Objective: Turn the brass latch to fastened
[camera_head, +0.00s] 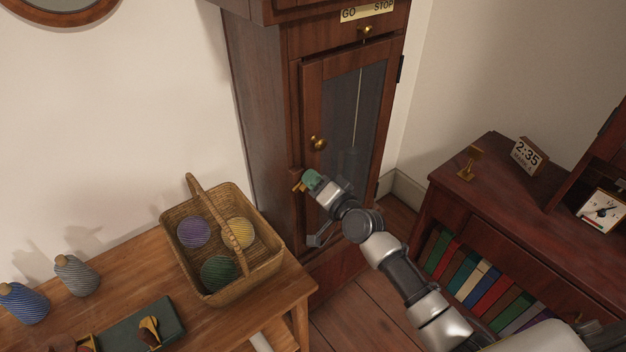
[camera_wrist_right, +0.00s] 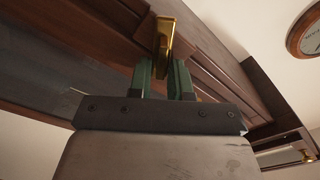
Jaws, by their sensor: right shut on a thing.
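The brass latch (camera_head: 297,187) sits on the left frame of the tall dark wood cabinet, below the round brass door knob (camera_head: 318,143). My right gripper (camera_head: 305,181) reaches it from the lower right, and its green fingertips are at the latch. In the right wrist view, the brass latch (camera_wrist_right: 163,36) stands between the two green fingers of my right gripper (camera_wrist_right: 165,72), which is shut on it. The fingers hide part of the latch, so I cannot tell its exact angle. The glazed cabinet door (camera_head: 345,110) looks closed. My left gripper is not in view.
A wicker basket (camera_head: 267,270) with yarn balls stands on the wooden table at left, near the cabinet. A GO STOP plate (camera_head: 367,11) is above the door.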

